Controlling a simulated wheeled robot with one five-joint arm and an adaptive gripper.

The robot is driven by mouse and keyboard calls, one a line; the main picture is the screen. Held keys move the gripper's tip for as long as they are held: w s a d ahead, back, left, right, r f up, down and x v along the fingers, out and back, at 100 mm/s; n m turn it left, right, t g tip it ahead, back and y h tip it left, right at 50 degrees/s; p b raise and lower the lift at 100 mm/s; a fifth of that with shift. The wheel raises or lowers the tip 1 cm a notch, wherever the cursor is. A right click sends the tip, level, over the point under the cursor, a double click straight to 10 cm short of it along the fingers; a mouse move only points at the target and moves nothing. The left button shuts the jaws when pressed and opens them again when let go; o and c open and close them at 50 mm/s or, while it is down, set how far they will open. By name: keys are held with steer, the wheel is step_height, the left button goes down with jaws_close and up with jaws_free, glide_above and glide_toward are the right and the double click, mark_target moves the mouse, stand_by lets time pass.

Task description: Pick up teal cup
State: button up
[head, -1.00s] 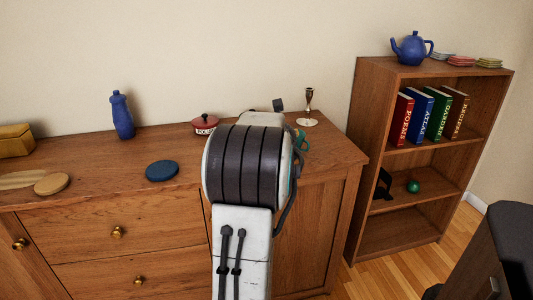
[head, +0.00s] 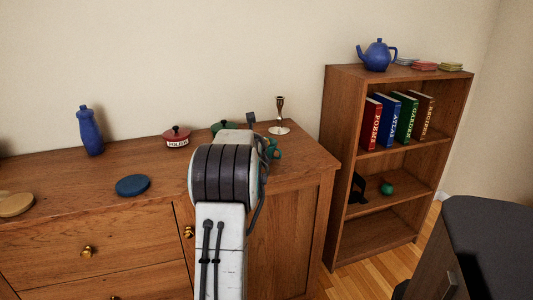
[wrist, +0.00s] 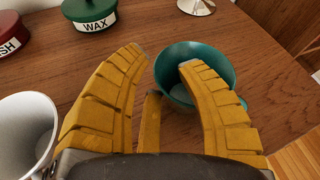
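The teal cup (wrist: 207,55) stands in the wrist view with its open mouth showing, on the wooden cabinet top. In the head view only part of the teal cup (head: 275,149) shows at the right of my arm. My gripper (wrist: 162,60) has its yellow fingers spread, with nothing held between them. The right finger overlaps the cup's mouth in the picture; I cannot tell whether it is inside, above or touching. The left finger is to the left of the cup, apart from it. My arm hides the gripper in the head view.
A white cup (wrist: 24,130) stands close by my left finger. A green WAX tin (wrist: 90,14) and a red POLISH tin (head: 177,137) stand farther back. A candlestick (head: 280,118) stands behind the teal cup. A bookshelf (head: 345,72) is on the right.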

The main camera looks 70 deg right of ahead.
stand_by(0.3)
jaws_close()
steer(key=shift+r, duration=0.1)
